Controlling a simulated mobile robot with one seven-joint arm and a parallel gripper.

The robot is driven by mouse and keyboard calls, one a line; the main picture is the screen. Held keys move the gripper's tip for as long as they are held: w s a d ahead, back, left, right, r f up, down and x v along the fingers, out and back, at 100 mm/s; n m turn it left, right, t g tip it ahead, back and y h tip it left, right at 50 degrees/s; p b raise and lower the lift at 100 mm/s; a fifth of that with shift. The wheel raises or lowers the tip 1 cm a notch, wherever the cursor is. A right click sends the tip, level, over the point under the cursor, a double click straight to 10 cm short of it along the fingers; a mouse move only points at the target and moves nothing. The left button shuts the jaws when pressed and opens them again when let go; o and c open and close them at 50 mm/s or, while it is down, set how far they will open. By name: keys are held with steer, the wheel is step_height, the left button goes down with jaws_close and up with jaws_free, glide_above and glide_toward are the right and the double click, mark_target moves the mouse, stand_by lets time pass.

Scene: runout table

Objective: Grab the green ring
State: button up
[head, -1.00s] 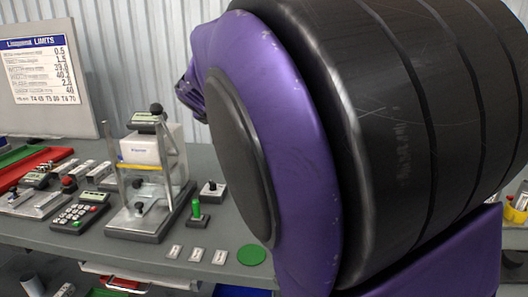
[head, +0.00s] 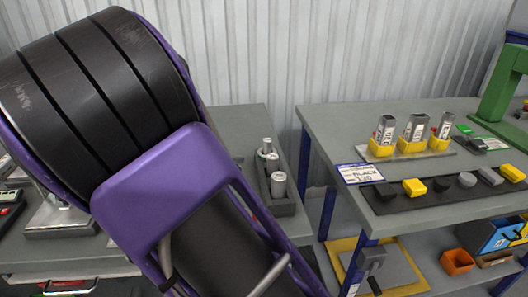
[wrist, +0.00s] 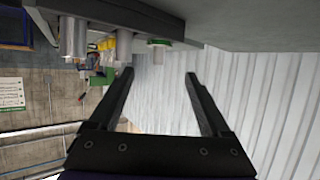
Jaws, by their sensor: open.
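My gripper (wrist: 158,76) shows in the wrist view, with two dark fingers spread apart and nothing between them. The wrist picture looks upside down. Beyond the fingertips, near the underside of the picture's grey surface, a short pale cylinder has a thin green ring (wrist: 158,42) at its end. It is apart from the fingers. In the head view, grey cylinders (head: 278,184) stand in a dark holder at the right end of the left bench; a green trace among them is too small to make out. My arm hides much of that bench, and my gripper is not visible there.
A right-hand bench (head: 335,125) holds grey pieces in yellow holders (head: 411,147) and a dark strip (head: 450,196) of small blocks. A gap separates the two benches. An orange bin (head: 457,262) sits on the lower shelf. A corrugated wall (head: 260,60) stands behind.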

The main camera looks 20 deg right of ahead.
glide_toward(264, 151)
steer(key=x, duration=0.4)
steer(key=shift+x, duration=2.65)
steer(key=shift+s, duration=0.1)
jaws_close()
steer(key=shift+r, duration=0.1)
